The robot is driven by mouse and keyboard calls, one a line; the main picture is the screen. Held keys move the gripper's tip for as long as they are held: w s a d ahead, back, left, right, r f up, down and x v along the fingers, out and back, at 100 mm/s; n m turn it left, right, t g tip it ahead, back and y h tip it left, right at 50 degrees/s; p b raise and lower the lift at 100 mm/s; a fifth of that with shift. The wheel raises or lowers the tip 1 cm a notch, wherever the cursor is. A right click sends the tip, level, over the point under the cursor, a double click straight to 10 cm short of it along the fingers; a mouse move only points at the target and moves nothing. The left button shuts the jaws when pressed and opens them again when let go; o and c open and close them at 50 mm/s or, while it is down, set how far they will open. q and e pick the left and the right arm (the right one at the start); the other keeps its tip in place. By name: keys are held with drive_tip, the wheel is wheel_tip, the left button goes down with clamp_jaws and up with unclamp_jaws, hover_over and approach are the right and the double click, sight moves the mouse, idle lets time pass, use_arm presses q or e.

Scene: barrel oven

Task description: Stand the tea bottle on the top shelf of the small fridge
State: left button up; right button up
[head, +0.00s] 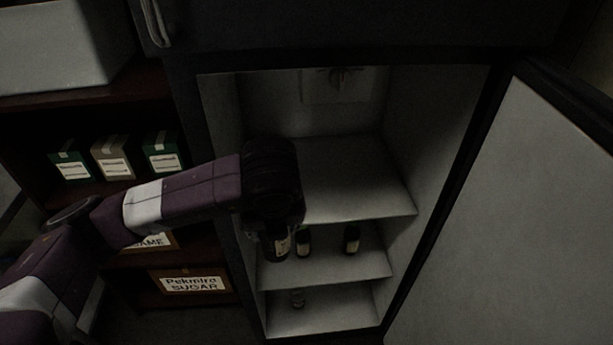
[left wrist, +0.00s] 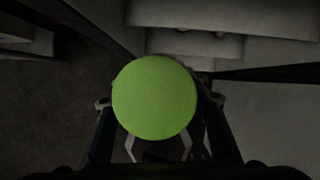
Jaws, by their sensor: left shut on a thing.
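The small fridge (head: 437,130) stands open, and its top shelf (head: 350,185) looks bare where I can see it. My left gripper (head: 268,232) hangs at the fridge's left front, partly over the shelves in the head view. It is shut on the tea bottle (head: 279,247), a dark bottle with a pale label. In the left wrist view the bottle's round green top (left wrist: 155,97) sits between the fingers of my left gripper (left wrist: 158,145). The bottle appears lower than the top shelf edge. My forearm hides the shelf's left part. My right gripper is not in view.
The fridge door (head: 520,220) is swung open at right. A dark rack (head: 110,105) with boxes (head: 112,160) stands at left.

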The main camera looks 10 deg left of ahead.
use_arm(q)
drive_tip(key=w+a+p, duration=0.1)
drive_tip(key=w+a, duration=0.2)
drive_tip(key=w, duration=0.6)
drive_tip(key=w+a+p, duration=0.1)
drive_tip(key=w+a, duration=0.2)
drive_tip(key=w, duration=0.6)
drive_tip(key=f, duration=0.2)
drive_tip(key=f+p, duration=0.1)
drive_tip(key=f, duration=0.1)
drive_tip(key=f+p, duration=0.1)
drive_tip(key=f, duration=0.1)
drive_tip(key=shift+d+f, duration=0.15)
drive_tip(key=shift+d, duration=0.2)
drive_tip(key=shift+w+f+p, duration=0.15)
drive_tip(key=shift+w+p, duration=0.05)
drive_tip(key=shift+p, duration=0.2)
drive_tip(key=shift+w+f, duration=0.1)
drive_tip(key=shift+f, duration=0.1)
